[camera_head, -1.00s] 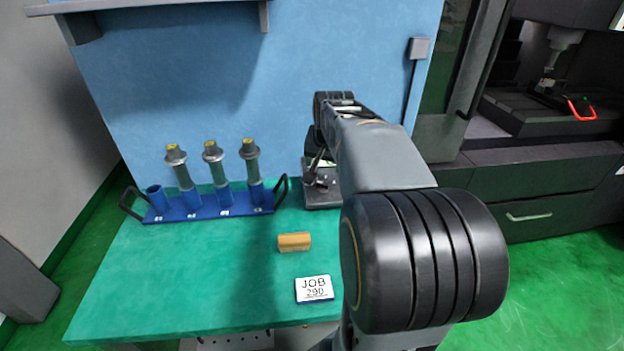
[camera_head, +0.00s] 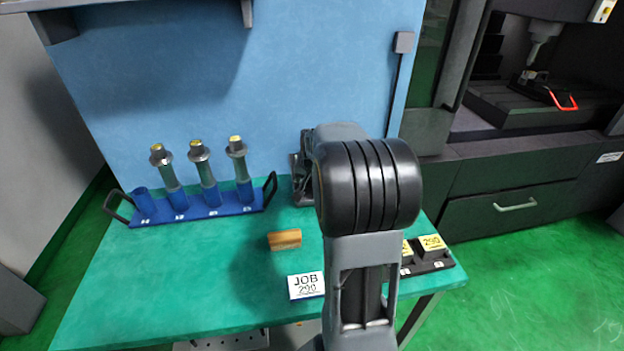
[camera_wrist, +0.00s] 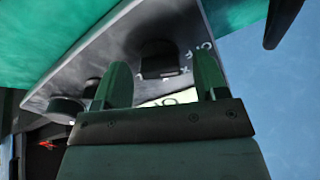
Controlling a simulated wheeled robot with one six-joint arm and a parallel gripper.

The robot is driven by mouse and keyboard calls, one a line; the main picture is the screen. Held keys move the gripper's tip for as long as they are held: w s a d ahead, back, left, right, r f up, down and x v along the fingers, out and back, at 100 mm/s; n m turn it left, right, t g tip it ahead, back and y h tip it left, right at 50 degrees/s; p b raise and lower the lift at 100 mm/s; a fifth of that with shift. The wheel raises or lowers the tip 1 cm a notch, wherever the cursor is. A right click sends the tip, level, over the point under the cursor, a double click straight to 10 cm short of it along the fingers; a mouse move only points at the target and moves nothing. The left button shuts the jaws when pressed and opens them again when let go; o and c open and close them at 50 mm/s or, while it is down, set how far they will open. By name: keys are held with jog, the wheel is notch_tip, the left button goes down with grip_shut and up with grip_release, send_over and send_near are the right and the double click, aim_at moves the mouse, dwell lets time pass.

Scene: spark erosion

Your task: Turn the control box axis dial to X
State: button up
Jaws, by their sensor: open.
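The control box is a grey panel (camera_wrist: 130,50) in the wrist view, tilted across the upper middle. It carries a black dial (camera_wrist: 160,58) with "OFF" and "X" lettering beside it, plus a round black knob (camera_wrist: 66,108) at the left. Where the dial points cannot be read. My gripper (camera_wrist: 163,85) is open, its two green fingers apart and empty, close to the panel near the dial; contact cannot be told. In the head view only a dark edge of the box (camera_head: 299,180) shows at the back of the bench; my arm hides the rest and the gripper.
A blue rack (camera_head: 215,210) with several holders stands left on the green bench (camera_head: 190,275). A wooden block (camera_head: 285,240) and a "JOB 290" sign (camera_head: 306,286) lie in front of the box. A dark tray (camera_head: 434,265) with yellow-labelled blocks sits right. A blue wall (camera_head: 250,100) rises behind.

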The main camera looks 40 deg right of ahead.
jog(key=shift+f, duration=0.1)
jog(key=shift+c, duration=0.2)
jog(key=c, duration=0.9)
jog(key=m, duration=0.4)
jog(key=shift+w+m+b, duration=0.1)
jog(key=shift+m+b, duration=0.2)
jog(key=shift+m, duration=2.3)
jog(key=o, duration=0.9)
